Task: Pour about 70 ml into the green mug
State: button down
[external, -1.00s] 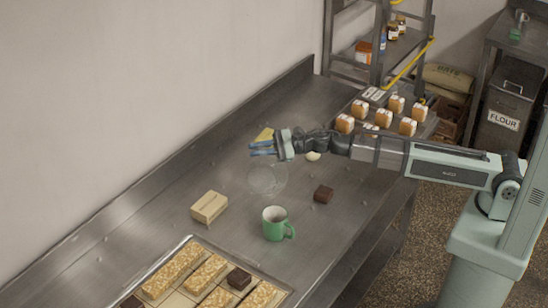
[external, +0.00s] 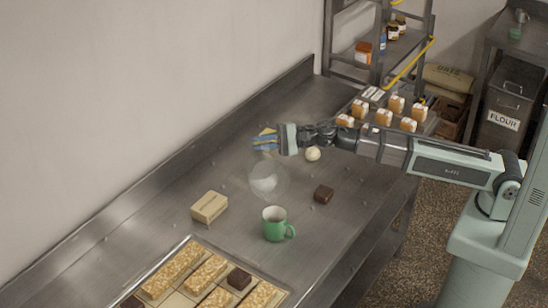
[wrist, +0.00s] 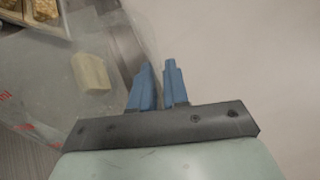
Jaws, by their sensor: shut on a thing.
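The green mug (external: 271,229) stands upright on the steel counter, its handle to the right. My gripper (external: 264,143) is above the counter, up and behind the mug in the external view. It is shut on a clear jug (external: 268,181), whose see-through body hangs below the blue fingers. In the wrist view the fingers (wrist: 157,85) show beside the jug's clear wall (wrist: 45,95), which carries red marks. A whitish patch shows low in the jug in the external view; I cannot tell the liquid's level. The jug is apart from the mug.
A cream block (external: 209,206) lies left of the mug, and a dark brown block (external: 323,194) right of it. A tray (external: 190,240) of oat bars is at the front. A pale ball (external: 313,153) and several orange-and-white blocks (external: 384,117) are behind. A yellow thing is partly hidden behind my gripper.

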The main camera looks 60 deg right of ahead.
aim_at(265, 144)
jog(key=shift+s+a+r+n, duration=0.25)
jog(key=shift+s+r+n, duration=0.05)
jog(key=shift+r+n, duration=0.1)
jog(key=shift+s+a+r+n, duration=0.2)
jog(key=shift+s+r+n, duration=0.05)
jog(key=shift+r+n, duration=0.1)
jog(key=shift+s+a+r+n, duration=0.25)
jog(key=shift+s+a+r, duration=0.05)
jog(key=shift+s+a, duration=0.2)
jog(key=shift+s+a+r+n+b, duration=0.45)
jog(key=shift+s+a+n, duration=0.1)
jog(key=shift+s, duration=0.15)
dwell(1.7)
jog(key=w+d+f+m, duration=0.3)
jog(key=shift+w, duration=0.25)
jog(key=shift+w+d+f+m, duration=0.2)
jog(key=shift+w+f+m, duration=0.1)
jog(key=shift+f+m, duration=0.05)
jog(key=shift+w+d+f+m, duration=0.3)
jog(key=shift+w+d+m, duration=0.15)
jog(key=shift+m, duration=0.35)
dwell(1.0)
